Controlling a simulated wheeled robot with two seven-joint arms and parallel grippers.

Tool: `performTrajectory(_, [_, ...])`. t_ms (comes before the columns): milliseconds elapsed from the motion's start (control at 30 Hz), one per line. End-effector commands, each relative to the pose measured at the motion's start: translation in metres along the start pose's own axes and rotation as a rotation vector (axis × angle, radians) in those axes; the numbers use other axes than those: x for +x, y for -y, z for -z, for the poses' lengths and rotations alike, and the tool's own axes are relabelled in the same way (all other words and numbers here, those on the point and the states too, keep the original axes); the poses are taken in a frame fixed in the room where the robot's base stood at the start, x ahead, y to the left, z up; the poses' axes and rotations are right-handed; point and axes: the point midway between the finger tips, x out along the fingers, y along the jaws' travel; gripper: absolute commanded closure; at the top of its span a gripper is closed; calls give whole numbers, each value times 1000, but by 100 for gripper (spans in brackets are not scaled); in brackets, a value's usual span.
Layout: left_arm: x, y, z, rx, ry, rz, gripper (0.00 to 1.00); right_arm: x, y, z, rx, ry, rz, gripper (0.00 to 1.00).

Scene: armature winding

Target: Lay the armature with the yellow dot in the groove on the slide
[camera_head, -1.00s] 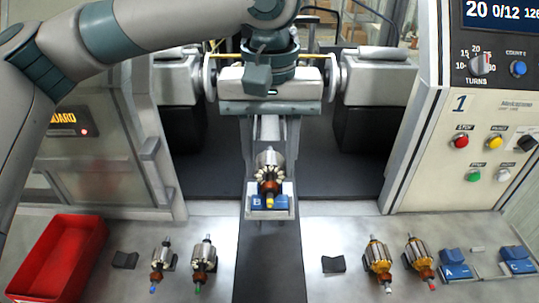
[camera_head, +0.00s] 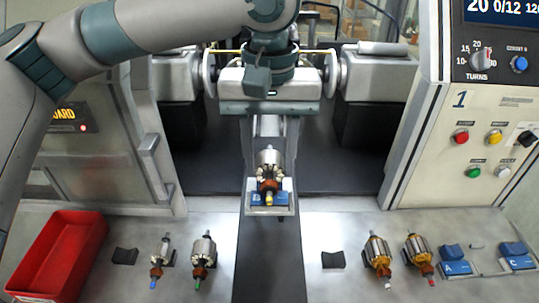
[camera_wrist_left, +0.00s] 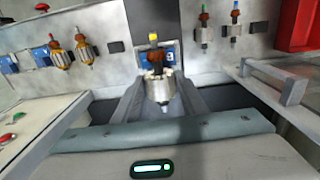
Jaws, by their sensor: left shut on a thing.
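The armature with the yellow dot (camera_head: 268,161) is in the centre of the head view, its yellow-tipped shaft end toward me. It also shows in the wrist view (camera_wrist_left: 159,88). My left gripper (camera_head: 269,150) reaches down from above and is shut on this armature, one finger on each side of it. The slide (camera_head: 283,211) carries a blue block marked B (camera_head: 256,199) under the yellow end. The groove is hidden by the armature, and I cannot tell whether the shaft touches its bottom. My right gripper is not in view.
Two copper-wound armatures (camera_head: 378,258) (camera_head: 418,255) and blue blocks A (camera_head: 455,267) and C (camera_head: 519,263) are right. Winder discs (camera_head: 331,73) flank the gripper.

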Motion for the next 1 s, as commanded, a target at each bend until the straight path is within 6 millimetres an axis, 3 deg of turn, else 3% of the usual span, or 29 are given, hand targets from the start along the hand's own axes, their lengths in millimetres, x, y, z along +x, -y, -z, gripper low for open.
performTrajectory(300, [4, 0, 0, 0, 0, 0, 92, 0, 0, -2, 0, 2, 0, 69])
performTrajectory(333, [4, 0, 0, 0, 0, 0, 57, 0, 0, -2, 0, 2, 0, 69])
performTrajectory(400, [4, 0, 0, 0, 0, 0, 40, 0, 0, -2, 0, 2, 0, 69])
performTrajectory(767, [3, 0, 0, 0, 0, 0, 40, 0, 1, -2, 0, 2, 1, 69])
performTrajectory(1000, [-12, 0, 1, -1, -1, -1, 40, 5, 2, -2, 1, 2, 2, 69])
